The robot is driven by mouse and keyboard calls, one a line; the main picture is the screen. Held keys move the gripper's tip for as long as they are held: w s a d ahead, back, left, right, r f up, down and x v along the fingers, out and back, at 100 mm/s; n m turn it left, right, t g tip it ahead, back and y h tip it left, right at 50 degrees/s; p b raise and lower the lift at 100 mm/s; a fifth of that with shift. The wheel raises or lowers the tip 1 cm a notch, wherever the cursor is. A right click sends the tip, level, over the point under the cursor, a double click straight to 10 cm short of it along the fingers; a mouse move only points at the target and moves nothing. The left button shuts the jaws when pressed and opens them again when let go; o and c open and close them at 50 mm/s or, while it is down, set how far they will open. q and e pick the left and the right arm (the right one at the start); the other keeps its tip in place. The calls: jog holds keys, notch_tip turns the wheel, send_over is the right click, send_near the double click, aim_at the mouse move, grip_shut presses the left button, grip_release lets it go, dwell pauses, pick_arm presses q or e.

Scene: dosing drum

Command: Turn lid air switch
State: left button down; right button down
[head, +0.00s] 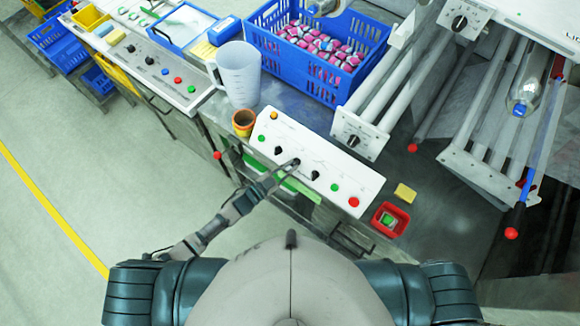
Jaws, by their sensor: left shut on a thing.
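A white control panel (318,158) lies tilted at the front edge of the bench, with a row of black knobs and several coloured buttons. My left gripper (292,165) reaches up to it from the lower left. Its fingertips are shut on a black knob (296,161) in the middle of the row, which they partly hide. Another black knob (315,175) sits just to the right, and one more (278,150) to the left. The labels are too small to read, so which one is the lid air switch cannot be told. My right gripper is not in view.
A brown cup (243,123) and a white jug (238,74) stand behind the panel's left end. A blue crate (290,75) of wrapped pieces is behind. A red box (390,219) and yellow sponge (405,193) lie right. A second panel (165,75) stands left.

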pick_arm(q)
jog(key=shift+a+f+m+g, duration=0.15)
jog(key=shift+f+m+g, duration=0.25)
jog(key=shift+m, duration=0.5)
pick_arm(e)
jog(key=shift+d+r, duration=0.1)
pick_arm(q)
jog(key=shift+m+g+h, duration=0.3)
jog(key=shift+m+g, duration=0.1)
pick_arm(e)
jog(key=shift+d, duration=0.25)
pick_arm(q)
jog(key=c, duration=1.2)
grip_release()
jog(key=shift+r, duration=0.1)
jog(key=shift+w, duration=0.1)
jog(key=shift+w, duration=0.1)
jog(key=shift+r, duration=0.1)
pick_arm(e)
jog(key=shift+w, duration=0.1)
pick_arm(q)
jog(key=v, duration=1.2)
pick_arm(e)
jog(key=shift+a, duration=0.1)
